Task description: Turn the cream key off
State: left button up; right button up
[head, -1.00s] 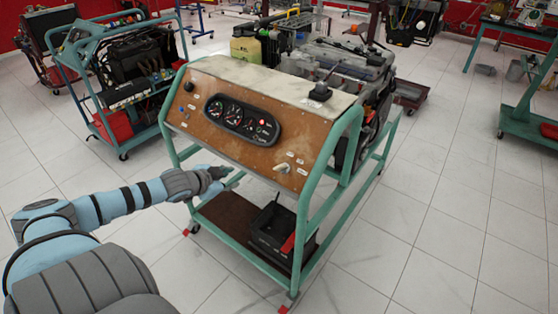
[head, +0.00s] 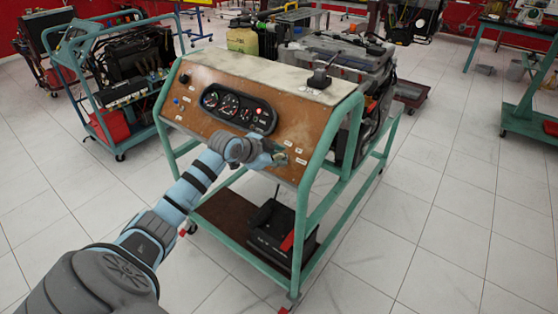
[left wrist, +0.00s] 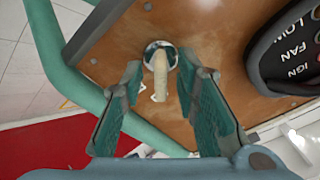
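The cream key (left wrist: 160,75) sits in a round metal lock on the brown wooden panel (head: 200,122) of the engine trainer. In the left wrist view it stands between the two teal fingers of my left gripper (left wrist: 160,92). The fingers are apart, with a gap on each side of the key. In the head view my left gripper (head: 278,157) is at the lower right of the panel and hides the key. My right gripper is not in view.
A gauge cluster (head: 240,108) with a lit red lamp is on the panel, left of the key. The teal frame (head: 325,150) borders the panel on the right.

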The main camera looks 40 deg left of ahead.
pick_arm(q)
jog(key=shift+w+f, duration=0.2)
jog(key=shift+c, duration=0.2)
grip_shut()
jog(key=shift+r, duration=0.1)
